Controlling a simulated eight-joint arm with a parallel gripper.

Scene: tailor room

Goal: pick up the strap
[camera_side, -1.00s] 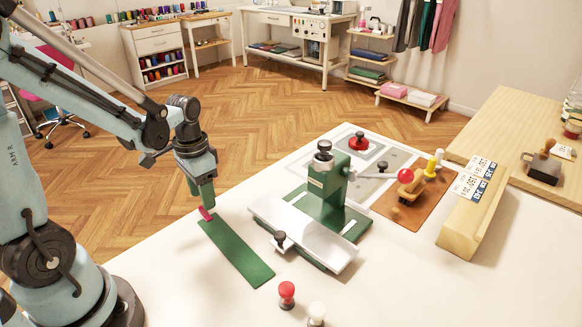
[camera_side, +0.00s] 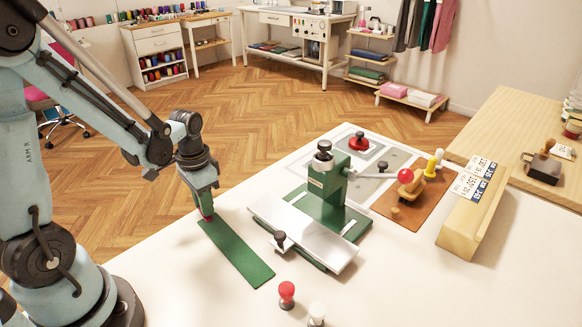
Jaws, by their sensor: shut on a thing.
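The strap (camera_side: 239,252) is a flat dark green strip on the white table, left of the green press. Its far left end lies under my gripper (camera_side: 207,216). My gripper points down, with a pink tip at the strap's end, and is shut on the strap there. The rest of the strap appears to lie flat on the table. The exact hold between the fingertips is too small to see clearly.
A green press (camera_side: 323,206) with a white plate and red-knobbed lever stands right of the strap. A red-topped stamp (camera_side: 287,294) and a white-topped one (camera_side: 316,313) stand near the front. A wooden block (camera_side: 467,222) is at the right. Table around the strap's left side is clear.

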